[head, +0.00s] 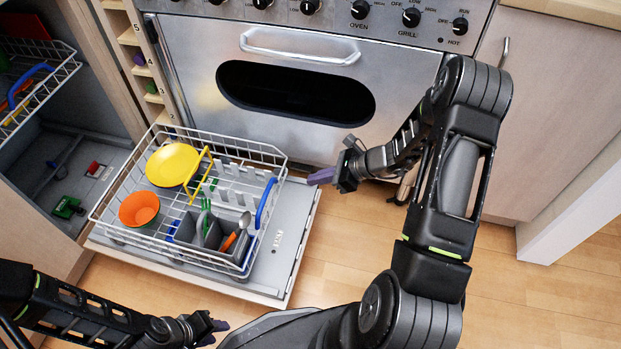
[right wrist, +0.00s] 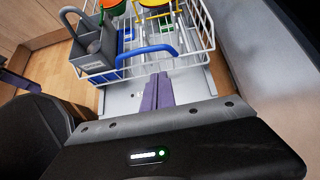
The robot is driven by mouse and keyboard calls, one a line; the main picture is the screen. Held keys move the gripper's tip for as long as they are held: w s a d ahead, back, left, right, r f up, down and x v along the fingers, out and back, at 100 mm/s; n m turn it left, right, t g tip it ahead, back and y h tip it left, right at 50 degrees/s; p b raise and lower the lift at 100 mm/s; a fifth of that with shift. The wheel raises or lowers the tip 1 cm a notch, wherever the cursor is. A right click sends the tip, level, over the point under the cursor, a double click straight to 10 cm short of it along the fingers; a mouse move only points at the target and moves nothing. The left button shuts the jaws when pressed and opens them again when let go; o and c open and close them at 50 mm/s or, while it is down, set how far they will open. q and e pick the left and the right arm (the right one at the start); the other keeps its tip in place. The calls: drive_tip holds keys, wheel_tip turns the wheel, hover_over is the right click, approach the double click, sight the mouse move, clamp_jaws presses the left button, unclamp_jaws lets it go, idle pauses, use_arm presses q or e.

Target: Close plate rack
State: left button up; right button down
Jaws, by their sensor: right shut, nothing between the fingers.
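The plate rack (head: 135,232) is a white wire basket with a blue handle (head: 265,203) on its right side. It is pulled out over the lowered grey dishwasher door (head: 285,250). The rack holds a yellow plate, an orange bowl and a cutlery holder. My right gripper (head: 322,176) is shut and empty, just right of the rack's back right corner and apart from the handle. In the right wrist view its purple fingers (right wrist: 157,92) point at the rack (right wrist: 195,45), with the blue handle (right wrist: 146,53) just beyond the fingertips. My left gripper (head: 212,328) is low, in front of the door; its finger opening is unclear.
The dishwasher's open cavity (head: 85,150) is at the left, with an upper rack (head: 50,80) inside. The oven (head: 290,90) stands behind the rack. A side cabinet (head: 560,110) stands at the right. Wooden floor (head: 540,300) is clear at the front right.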

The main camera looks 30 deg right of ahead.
drive_tip(key=a+r+b+x, duration=0.1)
drive_tip(key=b+x, duration=0.2)
drive_tip(key=x, duration=0.9)
drive_tip(key=shift+w+r, duration=0.25)
drive_tip(key=shift+w, duration=0.1)
drive_tip(key=shift+w, duration=0.1)
